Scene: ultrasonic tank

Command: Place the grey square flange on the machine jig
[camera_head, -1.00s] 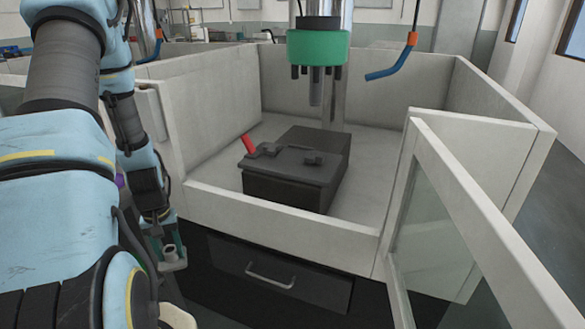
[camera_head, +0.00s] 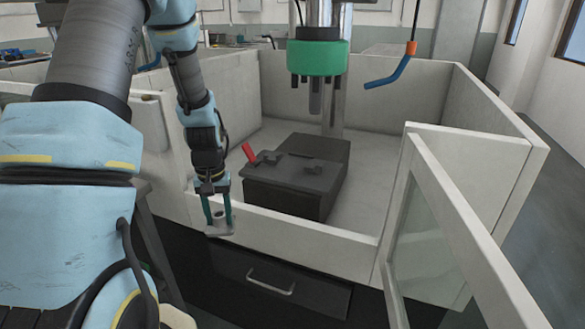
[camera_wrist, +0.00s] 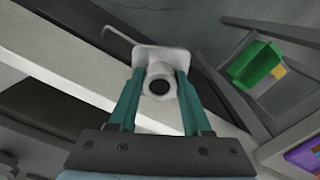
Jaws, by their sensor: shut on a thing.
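My gripper (camera_head: 218,214) is shut on the grey square flange (camera_head: 219,232), which hangs plate-down between its green fingers. In the head view the flange shows at the outside of the enclosure's front wall, left of the jig. In the wrist view the flange (camera_wrist: 160,57) shows its round hub and dark bore between the fingertips (camera_wrist: 157,88). The machine jig (camera_head: 290,186) is a dark block with raised clamp pieces on top and a red handle (camera_head: 249,152) at its left. It stands inside the enclosure, right of and beyond my gripper.
A white wall (camera_head: 300,232) borders the enclosure's front. A green spindle head (camera_head: 318,58) with dark tools hangs above and behind the jig. A blue hose (camera_head: 388,76) hangs at right. A glass door (camera_head: 435,225) stands open at front right. A green bin (camera_wrist: 256,64) shows in the wrist view.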

